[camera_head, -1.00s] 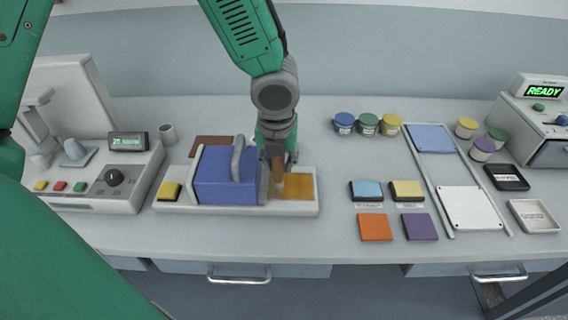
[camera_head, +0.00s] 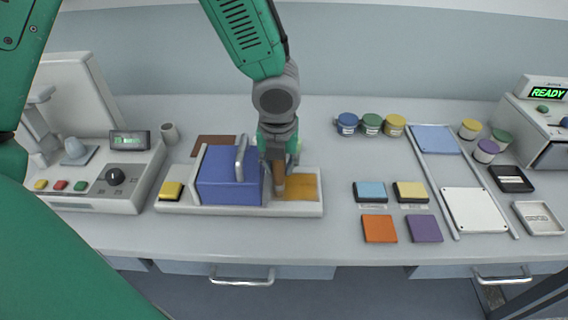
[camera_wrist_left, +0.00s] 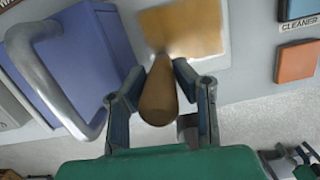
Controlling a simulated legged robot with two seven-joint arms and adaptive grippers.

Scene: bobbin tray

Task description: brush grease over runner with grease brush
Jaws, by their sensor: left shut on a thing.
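My left gripper (camera_head: 279,166) is shut on the brown, tapered handle of the grease brush (camera_wrist_left: 160,92). It holds the brush over the amber-yellow plate (camera_head: 302,187), which seems to be the runner, at the right end of a long pale tray (camera_head: 240,211). In the left wrist view, the brush's far end meets the near edge of the amber plate (camera_wrist_left: 185,30); its bristles are mostly hidden by the handle, so contact is unclear. At the lower right of that view, grey and green jointed parts, seemingly my right gripper (camera_wrist_left: 292,153), hang clear of the bench; their opening is unclear.
A blue block (camera_head: 228,178) with a grey arched handle stands close left of my gripper. A yellow pad (camera_head: 171,190) lies at the tray's left end. Small jars (camera_head: 371,123) and coloured pads (camera_head: 380,229) are to the right. Bare bench lies between tray and pads.

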